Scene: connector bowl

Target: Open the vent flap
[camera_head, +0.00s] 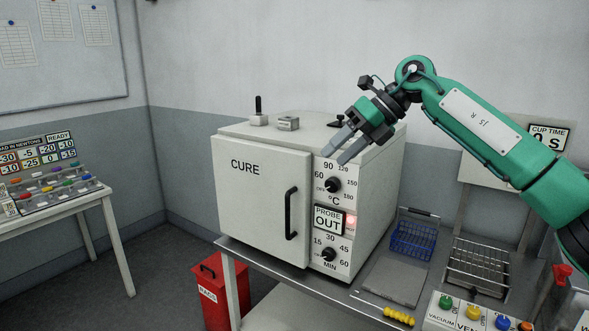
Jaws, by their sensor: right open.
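The white oven (262,180) marked CURE stands on a metal bench with its door closed. On its top are a low grey block (288,123), a white base with an upright black handle (258,112), and a small black piece (335,123) partly behind my gripper. I cannot tell for certain which of these is the vent flap. My right gripper (334,156) comes in from the right and is open and empty. Its fingers point down and left, in front of the oven's top front edge near the upper dial. My left gripper is not in view.
The oven's front has a temperature dial (333,185), a PROBE OUT sign (328,219) and a timer dial (329,255). A blue basket (413,240) and a wire rack (478,265) stand right of it. A red bin (213,296) stands at the bench's left.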

